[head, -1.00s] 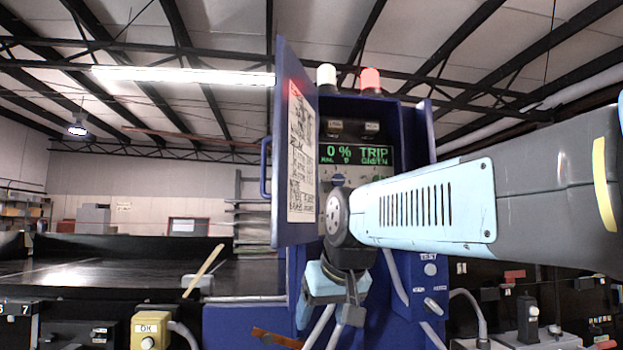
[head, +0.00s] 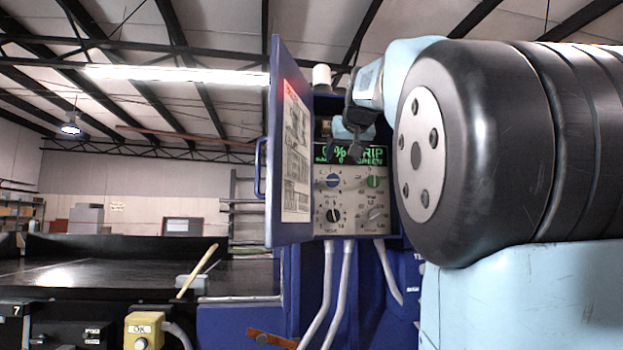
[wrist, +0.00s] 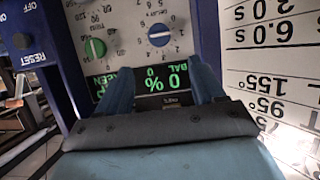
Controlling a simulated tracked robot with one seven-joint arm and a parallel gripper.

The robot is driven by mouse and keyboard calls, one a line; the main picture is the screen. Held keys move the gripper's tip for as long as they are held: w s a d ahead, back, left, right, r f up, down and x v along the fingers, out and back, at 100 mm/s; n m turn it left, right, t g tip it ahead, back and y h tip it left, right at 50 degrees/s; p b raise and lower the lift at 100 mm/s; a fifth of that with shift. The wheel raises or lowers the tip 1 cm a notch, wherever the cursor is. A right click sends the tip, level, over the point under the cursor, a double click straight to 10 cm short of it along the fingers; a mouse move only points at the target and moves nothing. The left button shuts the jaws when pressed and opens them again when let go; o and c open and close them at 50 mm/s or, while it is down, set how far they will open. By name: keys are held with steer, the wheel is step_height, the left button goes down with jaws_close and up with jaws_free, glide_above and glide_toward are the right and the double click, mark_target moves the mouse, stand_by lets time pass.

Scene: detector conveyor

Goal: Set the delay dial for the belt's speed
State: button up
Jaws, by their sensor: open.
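The delay dial (wrist: 159,34) is a blue knob with a white pointer line, in the wrist view beyond the fingertips, where the picture is upside down. In the head view the blue knob (head: 333,181) is the upper left one on the control panel. My gripper (wrist: 164,82) is open and empty, in front of the panel's green display (wrist: 162,78). In the head view my gripper (head: 354,150) partly covers the display, above the knobs. The display reads 0 %, TRIP, GREEN. A settings card (head: 297,150) hangs inside the open cabinet door; 3.0 s and 6.0 s show in the wrist view.
A green knob (head: 373,181), a black knob (head: 333,215) and a pale knob (head: 376,213) share the panel. The blue cabinet door (head: 276,130) stands open at left. A RESET switch (wrist: 20,41) shows in the wrist view. The dark conveyor belt (head: 100,262) lies left.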

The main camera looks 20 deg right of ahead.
mark_target(333, 178)
steer(key=x, duration=1.2)
steer(key=shift+w+f, duration=0.15)
steer(key=shift+f, duration=0.05)
